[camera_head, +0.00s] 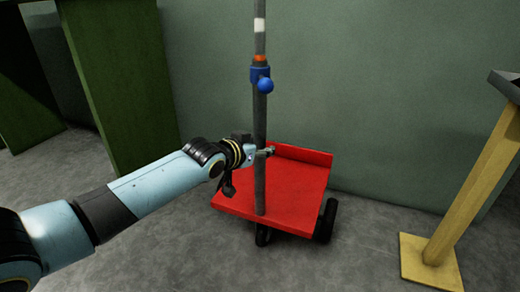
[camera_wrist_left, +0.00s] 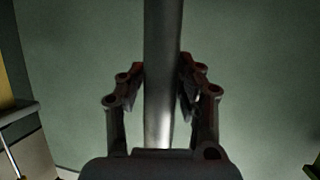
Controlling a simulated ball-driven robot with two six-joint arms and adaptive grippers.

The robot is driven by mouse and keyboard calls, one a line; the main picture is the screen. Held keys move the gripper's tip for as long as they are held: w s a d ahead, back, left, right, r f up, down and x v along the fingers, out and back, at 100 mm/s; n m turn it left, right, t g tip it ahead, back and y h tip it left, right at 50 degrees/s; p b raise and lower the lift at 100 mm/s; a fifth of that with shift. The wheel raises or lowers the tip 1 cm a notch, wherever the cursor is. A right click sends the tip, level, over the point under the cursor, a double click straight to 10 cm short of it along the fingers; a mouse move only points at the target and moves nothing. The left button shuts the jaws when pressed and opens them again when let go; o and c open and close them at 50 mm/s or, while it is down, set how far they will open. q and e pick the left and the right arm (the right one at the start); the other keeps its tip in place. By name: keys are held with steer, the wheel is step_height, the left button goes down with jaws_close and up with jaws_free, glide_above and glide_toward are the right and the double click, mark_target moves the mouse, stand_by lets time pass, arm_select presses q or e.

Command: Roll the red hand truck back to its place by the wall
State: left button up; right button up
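The red hand truck (camera_head: 290,190) stands on the grey floor in the middle of the head view, close to the green wall. It has a flat red bed with a raised back edge, and dark wheels show under its near and right sides. A grey upright pole (camera_head: 260,120) rises from its near edge, with a blue knob, an orange ring and a white band. My left gripper (camera_head: 268,152) is at the pole, just above the bed. In the left wrist view the pole (camera_wrist_left: 161,60) passes between the fingers (camera_wrist_left: 162,80), which appear to touch both sides. My right gripper is not in view.
A dark green panelled structure (camera_head: 120,80) stands at the left. A yellow post on a square foot (camera_head: 428,262) stands right of the truck, carrying a dark top (camera_head: 508,82). The green wall (camera_head: 390,100) runs behind. Bare floor shows between the truck and the yellow post.

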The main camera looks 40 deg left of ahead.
arm_select(q)
steer(key=shift+o, duration=1.4)
steer(key=shift+s, duration=0.15)
steer(key=v, duration=1.1)
steer(key=shift+s+r, duration=0.2)
steer(key=shift+s, duration=0.15)
